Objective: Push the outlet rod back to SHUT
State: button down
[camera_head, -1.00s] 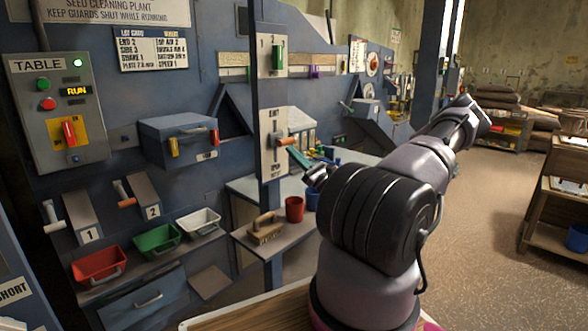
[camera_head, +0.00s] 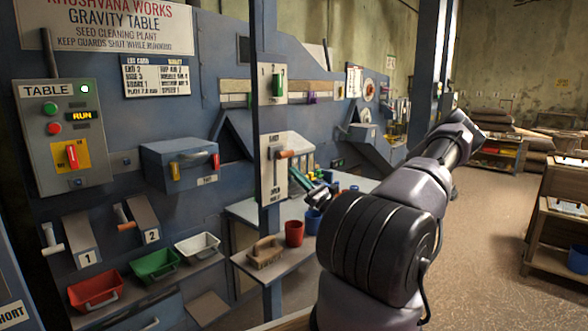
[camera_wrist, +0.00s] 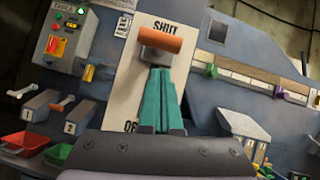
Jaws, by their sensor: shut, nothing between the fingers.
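The outlet rod has an orange handle (camera_head: 287,154) on a white plate (camera_head: 272,185). In the wrist view the handle (camera_wrist: 160,40) lies crosswise just below the word SHUT at the plate's top (camera_wrist: 185,25). The lower label is mostly hidden by my gripper. My gripper (camera_wrist: 159,72) is shut, its teal fingers pointing up the plate with their tips just under the handle. Nothing is held between them. In the head view my gripper (camera_head: 294,173) is below and slightly right of the handle, with a small gap showing.
A panel with a green knob (camera_head: 278,84) is above the plate. A bench below carries a red cup (camera_head: 294,233) and a brush (camera_head: 265,251). The TABLE control box (camera_head: 62,130) and trays are at left. Open floor (camera_head: 480,240) lies at right.

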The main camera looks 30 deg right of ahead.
jog(key=v, duration=1)
jog(key=shift+f, duration=0.45)
